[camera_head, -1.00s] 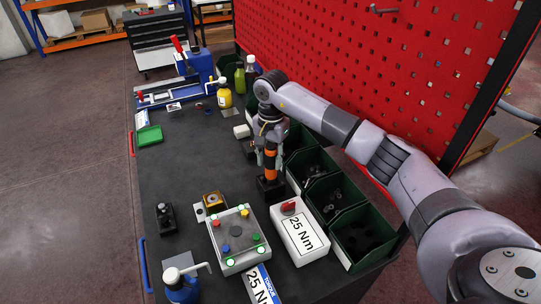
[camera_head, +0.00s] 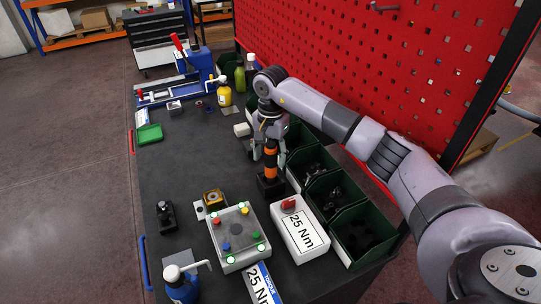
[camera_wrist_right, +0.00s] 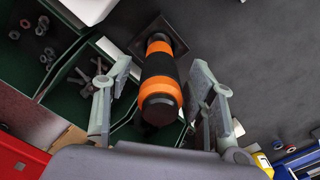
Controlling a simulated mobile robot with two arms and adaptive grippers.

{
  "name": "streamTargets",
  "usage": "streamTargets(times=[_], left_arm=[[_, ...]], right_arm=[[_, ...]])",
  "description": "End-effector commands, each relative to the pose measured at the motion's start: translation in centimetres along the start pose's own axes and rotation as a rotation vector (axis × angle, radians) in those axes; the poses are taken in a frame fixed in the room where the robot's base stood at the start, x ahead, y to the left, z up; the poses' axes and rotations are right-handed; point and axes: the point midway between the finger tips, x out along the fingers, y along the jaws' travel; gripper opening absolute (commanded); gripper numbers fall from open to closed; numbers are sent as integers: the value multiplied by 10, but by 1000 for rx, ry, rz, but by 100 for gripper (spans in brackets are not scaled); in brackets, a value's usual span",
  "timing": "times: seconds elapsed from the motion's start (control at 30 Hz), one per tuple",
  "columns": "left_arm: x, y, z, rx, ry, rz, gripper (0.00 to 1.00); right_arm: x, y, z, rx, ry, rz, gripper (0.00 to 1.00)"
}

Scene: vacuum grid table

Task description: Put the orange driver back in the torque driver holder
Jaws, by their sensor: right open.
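The orange driver (camera_head: 271,160), with orange and black bands, stands upright in the black torque driver holder (camera_head: 270,189). In the right wrist view the driver (camera_wrist_right: 160,75) runs down into the dark square holder (camera_wrist_right: 177,40). My right gripper (camera_head: 269,154) is open, with its fingers on either side of the driver's upper part. In the wrist view the gripper (camera_wrist_right: 160,88) shows a gap between each finger and the driver. The driver's lower end is hidden inside the holder. My left gripper is not in view.
Green bins (camera_head: 361,237) with small parts line the right side, beside the red perforated board (camera_head: 380,70). A white 25 Nm box (camera_head: 300,235) and a fixture plate with coloured knobs (camera_head: 234,237) stand nearer. The left middle of the table is clear.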

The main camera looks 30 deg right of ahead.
Motion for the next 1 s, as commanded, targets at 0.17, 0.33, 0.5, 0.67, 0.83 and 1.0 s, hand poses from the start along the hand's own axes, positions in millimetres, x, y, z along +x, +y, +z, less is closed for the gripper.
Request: streamTargets(times=[0.17,0.33,0.5,0.67,0.83,1.0], left_arm=[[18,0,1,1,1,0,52],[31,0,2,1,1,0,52],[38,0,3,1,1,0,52],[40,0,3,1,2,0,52],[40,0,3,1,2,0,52],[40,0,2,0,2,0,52]], right_arm=[[-32,-2,-1,-1,6,-8,52],[-70,-1,-1,0,4,-6,52],[-99,-1,-1,0,4,-4,52],[-112,0,0,0,1,-1,52],[-115,0,0,0,1,-1,52],[-115,0,0,0,1,-1,52]])
